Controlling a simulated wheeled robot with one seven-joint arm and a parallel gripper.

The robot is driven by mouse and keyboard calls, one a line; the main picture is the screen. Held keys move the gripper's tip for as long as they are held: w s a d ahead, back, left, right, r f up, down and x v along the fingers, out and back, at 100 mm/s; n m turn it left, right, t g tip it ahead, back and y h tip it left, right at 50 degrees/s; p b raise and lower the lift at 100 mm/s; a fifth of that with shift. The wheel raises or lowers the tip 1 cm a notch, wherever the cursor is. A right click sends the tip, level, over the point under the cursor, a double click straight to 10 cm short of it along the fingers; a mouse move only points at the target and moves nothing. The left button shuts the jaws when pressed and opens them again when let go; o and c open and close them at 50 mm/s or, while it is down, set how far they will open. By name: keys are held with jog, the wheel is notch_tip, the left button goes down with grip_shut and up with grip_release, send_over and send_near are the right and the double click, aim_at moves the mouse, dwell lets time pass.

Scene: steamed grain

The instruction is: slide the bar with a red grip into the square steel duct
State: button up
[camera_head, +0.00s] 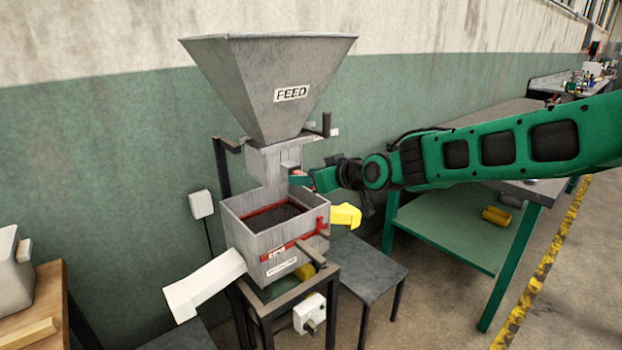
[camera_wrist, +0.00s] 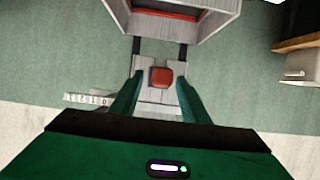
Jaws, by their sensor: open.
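The square steel duct (camera_head: 268,166) is the grey neck under the hopper. The bar's red grip (camera_head: 299,173) shows at the duct's right side, partly covered by my gripper (camera_head: 302,180). In the wrist view the red grip (camera_wrist: 160,77) lies between the two green fingers of my gripper (camera_wrist: 160,92), with a visible gap on each side. The fingers are open and not closed on it. The grey bar behind the grip is mostly hidden, and I cannot tell how far it sits inside the duct.
Above the duct is the grey FEED hopper (camera_head: 270,80). Below is an open steel box (camera_head: 262,243) with dark contents and a red band. A white chute (camera_head: 205,285) and a yellow spout (camera_head: 345,216) stick out sideways. A green bench (camera_head: 455,233) stands right.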

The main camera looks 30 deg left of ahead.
jog(key=v, duration=1)
jog(key=shift+d+r, duration=0.2)
jog(key=shift+d, duration=0.05)
jog(key=w+d+f+m+h, duration=0.1)
jog(key=d+f+m+h, duration=0.15)
jog(key=d, duration=1.15)
jog(key=d+f+m+h, duration=0.2)
jog(key=d+m+h, duration=0.15)
jog(key=d, duration=1.15)
jog(key=w+d+f+m+h, duration=0.15)
jog(key=d+h, duration=0.25)
jog(key=d, duration=1)
jog(key=s+d+f+m+g+h, duration=0.1)
jog(key=s+d+f+m, duration=0.15)
jog(key=s+d, duration=0.5)
jog(key=s+d+f+m+g+h, duration=0.15)
jog(key=s+d+m, duration=0.3)
jog(key=d, duration=0.55)
jog(key=s+d+f+m+g, duration=0.1)
jog(key=s+d+m, duration=0.1)
jog(key=s, duration=0.8)
jog(key=s+d+f+m+g, duration=0.1)
jog(key=s+d, duration=0.4)
jog(key=s, duration=0.6)
jog(key=shift+d+f+m+g, duration=0.25)
jog(key=shift+m+g, duration=0.2)
jog(key=shift+m, duration=0.8)
